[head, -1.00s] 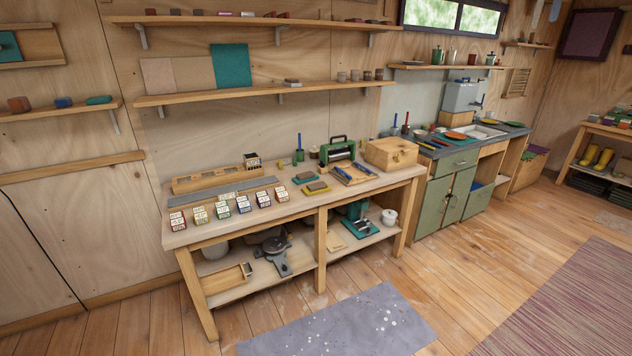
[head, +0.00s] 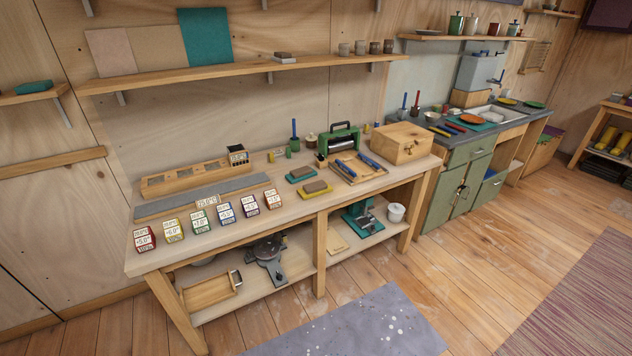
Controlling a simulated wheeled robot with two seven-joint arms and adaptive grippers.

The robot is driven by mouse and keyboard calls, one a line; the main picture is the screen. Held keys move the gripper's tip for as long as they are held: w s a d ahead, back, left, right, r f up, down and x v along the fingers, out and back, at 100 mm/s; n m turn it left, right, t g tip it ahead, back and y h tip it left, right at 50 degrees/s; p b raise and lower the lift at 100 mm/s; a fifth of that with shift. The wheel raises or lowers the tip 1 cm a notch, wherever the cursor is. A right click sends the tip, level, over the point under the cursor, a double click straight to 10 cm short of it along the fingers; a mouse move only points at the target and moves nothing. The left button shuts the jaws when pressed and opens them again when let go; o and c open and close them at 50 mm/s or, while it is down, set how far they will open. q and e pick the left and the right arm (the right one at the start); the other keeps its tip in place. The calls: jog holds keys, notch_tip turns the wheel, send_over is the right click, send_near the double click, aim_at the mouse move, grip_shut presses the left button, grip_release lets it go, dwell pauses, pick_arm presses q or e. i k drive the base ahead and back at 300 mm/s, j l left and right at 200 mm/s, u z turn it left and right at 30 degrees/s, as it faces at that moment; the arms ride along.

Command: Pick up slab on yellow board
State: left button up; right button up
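A small brown slab (head: 316,186) lies on the yellow board (head: 328,192) on the workbench top, near the front edge at the middle. Just behind and left of it, a similar brown slab (head: 301,172) lies on a teal board (head: 291,179). Neither of my grippers shows in the head view.
On the workbench (head: 226,237), a row of several marked blocks (head: 223,213) stands left of the boards. A tray with blue-handled tools (head: 357,169), a green roller press (head: 338,140) and a wooden box (head: 402,143) stand to the right. Floor in front is open, with a grey mat (head: 360,325).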

aim_at(309, 191)
jog(key=i+z, duration=0.1)
jog(key=i, duration=0.45)
jog(key=i+j+z, duration=0.1)
jog(key=i, duration=0.4)
